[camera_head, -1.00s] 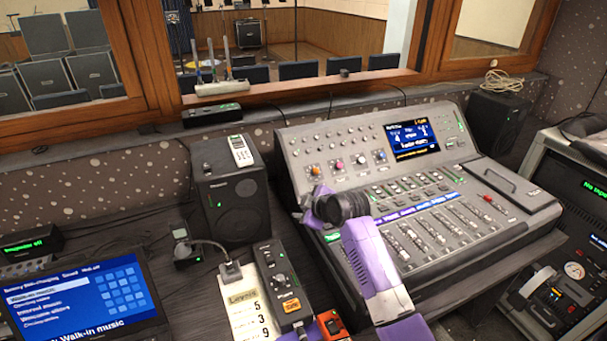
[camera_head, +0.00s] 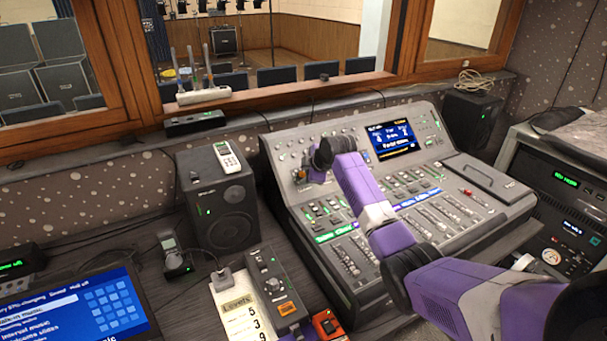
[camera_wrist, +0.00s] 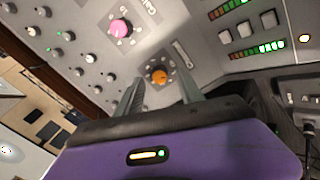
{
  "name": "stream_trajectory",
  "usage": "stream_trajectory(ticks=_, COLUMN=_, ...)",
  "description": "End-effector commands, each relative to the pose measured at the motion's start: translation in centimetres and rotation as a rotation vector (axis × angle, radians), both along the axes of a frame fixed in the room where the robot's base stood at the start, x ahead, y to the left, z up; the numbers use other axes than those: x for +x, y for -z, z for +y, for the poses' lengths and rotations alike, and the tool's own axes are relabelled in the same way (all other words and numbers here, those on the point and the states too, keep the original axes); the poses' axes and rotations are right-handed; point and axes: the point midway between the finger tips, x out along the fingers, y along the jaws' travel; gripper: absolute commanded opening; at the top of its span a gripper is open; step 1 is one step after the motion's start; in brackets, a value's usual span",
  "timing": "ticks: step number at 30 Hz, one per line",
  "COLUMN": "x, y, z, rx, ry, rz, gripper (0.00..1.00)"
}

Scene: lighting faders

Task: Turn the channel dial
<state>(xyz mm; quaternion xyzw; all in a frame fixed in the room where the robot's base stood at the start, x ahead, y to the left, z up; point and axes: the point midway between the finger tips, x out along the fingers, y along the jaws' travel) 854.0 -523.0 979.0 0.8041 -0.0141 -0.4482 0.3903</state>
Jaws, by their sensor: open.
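The mixing console (camera_head: 481,219) has a row of coloured dials on its upper panel. In the wrist view, an orange dial (camera_wrist: 158,74) appears between the fingertips of my gripper (camera_wrist: 160,88). The fingers are open with gaps on both sides of the dial; I cannot tell how far off the panel they are. A pink dial (camera_wrist: 120,28) sits to its upper left, with a partly readable label beside it. In the head view, my gripper (camera_head: 312,172) is at the left of the upper panel and hides most of the dials.
The console screen (camera_head: 393,139) is right of my gripper. Fader rows lie below my arm. A black speaker (camera_head: 217,205) stands left of the console. A small grey control box (camera_head: 277,287) and a levels card (camera_head: 241,312) lie in front. A window ledge runs behind.

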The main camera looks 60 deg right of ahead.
Motion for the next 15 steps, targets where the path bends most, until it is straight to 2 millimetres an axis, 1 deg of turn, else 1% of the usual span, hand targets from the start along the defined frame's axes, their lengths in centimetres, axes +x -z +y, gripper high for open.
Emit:
stream_trajectory(ticks=3, x=0.7, y=0.8, z=-0.4, rx=0.001, ry=-0.001, rz=0.002, gripper=0.45)
stream_trajectory(ticks=7, x=1.1, y=1.3, z=-0.7, rx=0.0, ry=0.001, rz=0.001, gripper=0.45)
stream_trajectory(ticks=15, x=1.3, y=1.5, z=-0.8, rx=-0.001, ry=0.0, rz=-0.001, gripper=0.45)
